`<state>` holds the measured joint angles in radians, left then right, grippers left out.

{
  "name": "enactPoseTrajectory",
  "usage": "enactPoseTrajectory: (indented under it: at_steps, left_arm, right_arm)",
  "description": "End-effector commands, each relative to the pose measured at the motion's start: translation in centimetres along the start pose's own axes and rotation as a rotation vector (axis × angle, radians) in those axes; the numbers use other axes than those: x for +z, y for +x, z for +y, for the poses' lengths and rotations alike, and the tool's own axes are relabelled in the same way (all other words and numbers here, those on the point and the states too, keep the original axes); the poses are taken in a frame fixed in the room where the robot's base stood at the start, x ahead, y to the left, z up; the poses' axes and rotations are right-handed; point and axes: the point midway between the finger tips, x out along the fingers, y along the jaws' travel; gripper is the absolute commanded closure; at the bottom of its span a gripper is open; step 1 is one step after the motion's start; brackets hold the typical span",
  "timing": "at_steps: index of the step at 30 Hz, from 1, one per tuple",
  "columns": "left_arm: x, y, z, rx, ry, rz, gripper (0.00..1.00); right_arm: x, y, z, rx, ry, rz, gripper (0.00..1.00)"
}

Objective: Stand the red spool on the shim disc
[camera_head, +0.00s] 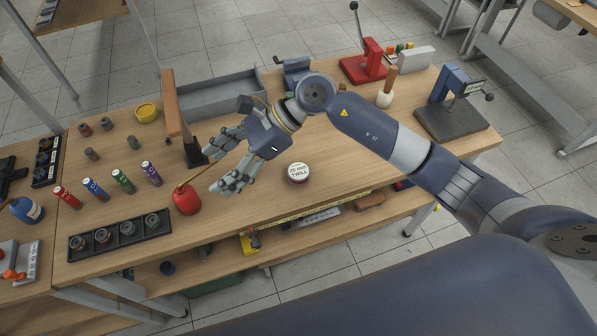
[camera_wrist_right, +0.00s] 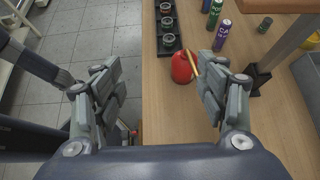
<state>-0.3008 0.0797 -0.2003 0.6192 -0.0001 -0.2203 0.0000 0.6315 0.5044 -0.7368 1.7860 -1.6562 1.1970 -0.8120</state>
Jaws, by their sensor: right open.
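A small red cylinder (camera_head: 67,197), which I take for the red spool, stands at the left of a row of coloured cylinders on the bench. A low round piece with a white labelled top and red edge (camera_head: 298,173), probably the shim disc, lies alone near the bench's front edge. My right gripper (camera_head: 217,168) is open and empty above the bench, between these two. In the right wrist view its spread fingers (camera_wrist_right: 158,68) frame the front edge of the bench and a red oil can; the red cylinder is not clearly visible there. My left gripper is not in view.
The red oil can (camera_head: 187,200) with a thin spout stands close below the right fingers. The bench around the labelled disc is clear.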

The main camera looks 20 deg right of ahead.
Motion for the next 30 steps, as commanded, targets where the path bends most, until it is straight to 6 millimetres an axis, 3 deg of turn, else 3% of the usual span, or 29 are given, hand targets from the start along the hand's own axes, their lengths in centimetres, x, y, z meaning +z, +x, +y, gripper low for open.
enactPoseTrajectory:
  at_steps: [3,6,9,13,16,24,30]
  left_arm:
    - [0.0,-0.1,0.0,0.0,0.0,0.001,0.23]
    - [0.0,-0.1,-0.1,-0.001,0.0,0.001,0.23]
    - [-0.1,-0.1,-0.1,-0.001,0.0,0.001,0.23]
    - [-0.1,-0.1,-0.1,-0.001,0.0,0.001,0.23]
    - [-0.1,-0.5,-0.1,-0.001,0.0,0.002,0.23]
    - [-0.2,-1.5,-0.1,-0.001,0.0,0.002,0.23]
    - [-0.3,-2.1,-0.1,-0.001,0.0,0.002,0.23]
  right_arm:
    - [-6.0,-3.0,-1.6,0.032,-0.114,0.31,0.33]
    - [-10.0,-6.4,-2.8,0.063,-0.164,0.532,0.33]
    - [-12.7,-9.8,-3.6,0.089,-0.183,0.699,0.33]
    - [-14.3,-12.4,-4.0,0.112,-0.185,0.816,0.33]
    - [-15.2,-12.5,-4.0,0.121,-0.182,0.843,0.33]
    - [-18.1,-9.8,-3.9,0.121,-0.182,0.84,0.33]
    - [-19.1,-8.8,-4.0,0.119,-0.181,0.839,0.33]
